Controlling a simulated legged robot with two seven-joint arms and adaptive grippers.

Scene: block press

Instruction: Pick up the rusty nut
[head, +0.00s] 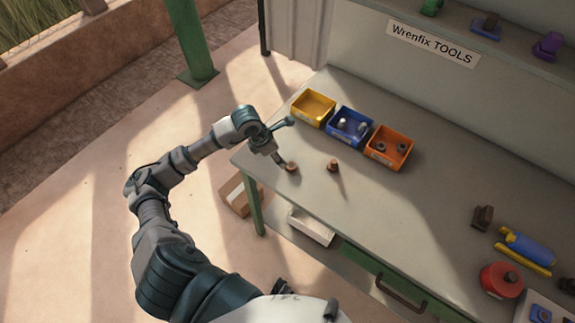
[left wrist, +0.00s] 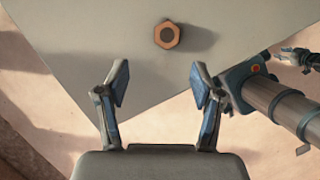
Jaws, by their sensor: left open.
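The rusty nut (left wrist: 167,35), a brown hexagon with a dark hole, lies flat on the grey bench in the left wrist view, ahead of my left gripper (left wrist: 159,72). The fingers are open and apart, with nothing between them. In the head view my left gripper (head: 281,160) is beside the brown nut (head: 292,167) near the bench's left corner; I cannot tell whether it touches it. Another small brown piece (head: 333,166) stands to the right. A small part at the right of the left wrist view looks like my right gripper (left wrist: 297,57); its jaws are unclear.
Yellow (head: 313,108), blue (head: 349,128) and orange (head: 389,148) bins stand along the back of the bench (head: 375,215); the blue and orange ones hold small parts. A blue tool (head: 528,247) and a red round object (head: 501,280) lie at right. The bench middle is clear.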

